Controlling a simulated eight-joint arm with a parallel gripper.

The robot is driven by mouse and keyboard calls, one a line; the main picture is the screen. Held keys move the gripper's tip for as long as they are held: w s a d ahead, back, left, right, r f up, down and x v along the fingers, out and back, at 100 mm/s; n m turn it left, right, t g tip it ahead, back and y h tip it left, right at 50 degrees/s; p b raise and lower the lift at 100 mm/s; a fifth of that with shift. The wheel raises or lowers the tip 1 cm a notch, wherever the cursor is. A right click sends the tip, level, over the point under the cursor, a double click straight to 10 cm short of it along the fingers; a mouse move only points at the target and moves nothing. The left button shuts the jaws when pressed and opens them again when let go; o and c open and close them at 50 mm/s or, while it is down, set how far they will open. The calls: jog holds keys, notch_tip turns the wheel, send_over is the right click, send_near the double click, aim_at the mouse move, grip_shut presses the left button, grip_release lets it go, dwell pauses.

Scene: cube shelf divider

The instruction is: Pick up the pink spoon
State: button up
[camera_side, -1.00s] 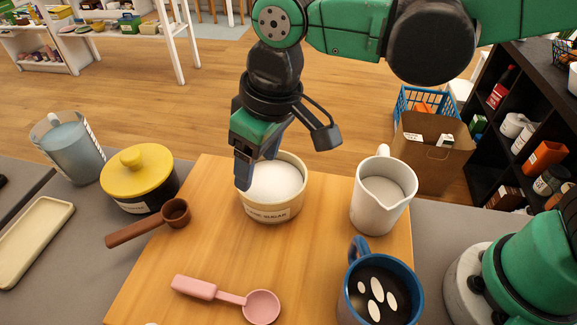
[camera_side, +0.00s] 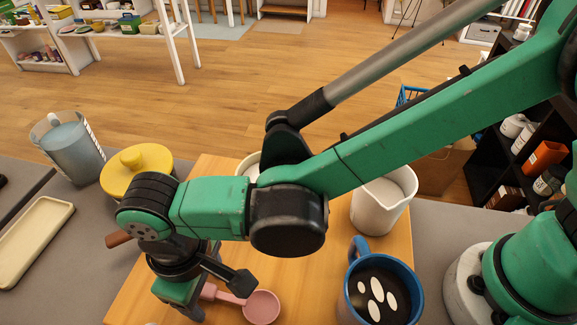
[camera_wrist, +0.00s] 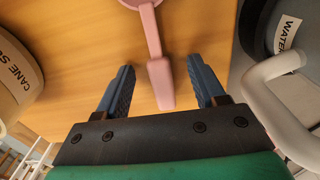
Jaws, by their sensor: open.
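The pink spoon (camera_side: 261,305) lies on the wooden board (camera_side: 330,240), with its bowl showing and much of its handle hidden by my gripper (camera_side: 192,311) in the side view. In the wrist view the spoon (camera_wrist: 160,80) has its handle end between my two open fingers, and its bowl is cut off at the top. My gripper (camera_wrist: 160,90) is open, with a gap on both sides of the handle. The fingertips are low over the handle; I cannot tell if they touch the board.
A yellow-lidded pot (camera_side: 138,165) and a brown scoop handle (camera_side: 118,239) are at the left. The cane sugar bowl (camera_side: 248,167) is mostly behind my arm.

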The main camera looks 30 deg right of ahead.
grip_shut()
dwell(0.3)
